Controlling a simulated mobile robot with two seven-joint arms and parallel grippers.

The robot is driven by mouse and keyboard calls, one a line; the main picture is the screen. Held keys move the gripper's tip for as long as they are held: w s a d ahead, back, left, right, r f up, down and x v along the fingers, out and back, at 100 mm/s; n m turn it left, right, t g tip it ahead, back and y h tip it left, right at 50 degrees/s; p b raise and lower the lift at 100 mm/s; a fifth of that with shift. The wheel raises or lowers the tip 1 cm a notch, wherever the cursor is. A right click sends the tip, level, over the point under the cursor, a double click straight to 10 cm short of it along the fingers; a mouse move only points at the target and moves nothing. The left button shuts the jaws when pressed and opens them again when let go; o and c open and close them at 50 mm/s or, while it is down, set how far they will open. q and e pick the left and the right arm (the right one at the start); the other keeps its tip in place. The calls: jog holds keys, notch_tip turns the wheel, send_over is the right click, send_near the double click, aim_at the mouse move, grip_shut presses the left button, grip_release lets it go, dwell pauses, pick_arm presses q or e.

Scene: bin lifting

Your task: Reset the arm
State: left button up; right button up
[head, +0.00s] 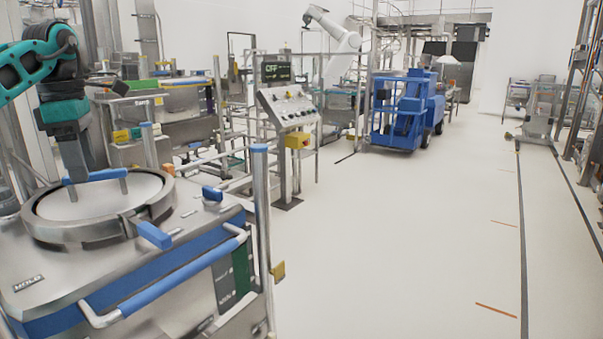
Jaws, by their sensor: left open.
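My left arm comes in from the upper left, teal and dark grey. Its left gripper (79,167) points down over the round lid of a steel bin and is open. Its fingertips are at the blue bar handle (104,174) on the lid. The picture does not show clearly whether they touch it. The round lid (148,193) lies flat inside its metal ring on the bin (85,278), which is marked "MOLD". My right gripper is not in view.
A blue clamp lever (154,235) and a blue push rail (170,283) stick out from the bin. A control panel (289,108) stands behind it, and a blue cart (404,112) stands further back. The floor (420,240) to the right is clear.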

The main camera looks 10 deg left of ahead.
pick_arm(q)
jog(key=w+d+f+m+h, duration=0.1)
jog(key=w+d+f+h, duration=0.2)
jog(key=d+f, duration=0.65)
jog(key=w+d+f+m+h, duration=0.1)
jog(key=w+d+f+h, duration=0.15)
jog(key=d+f, duration=0.7)
jog(key=s+d+f+n+t+h, duration=0.1)
jog(key=s+d+n+h, duration=0.2)
jog(key=d, duration=0.5)
jog(key=s+d+f+n+t+h, duration=0.1)
jog(key=s+d+f+n+h, duration=0.15)
jog(key=d+h, duration=0.4)
jog(key=s+d+n+t+h, duration=0.15)
jog(key=d+n, duration=0.25)
jog(key=d, duration=0.5)
jog(key=s+a+f+m+t+y, duration=0.2)
jog(key=s+a+f+m+y, duration=0.3)
jog(key=f+m, duration=0.3)
jog(key=s+a+f+m+t+y, duration=0.2)
jog(key=s+a+f+m+y, duration=0.2)
jog(key=m, duration=1.1)
jog(key=s+a+f+m+t+y, duration=0.3)
jog(key=s+a+f+m+y, duration=0.2)
jog(key=s+f+m, duration=0.5)
jog(key=shift+s+a+f+m+y, duration=0.35)
jog(key=shift+s+a+f+m, duration=0.05)
jog(key=shift+a+f+m, duration=0.4)
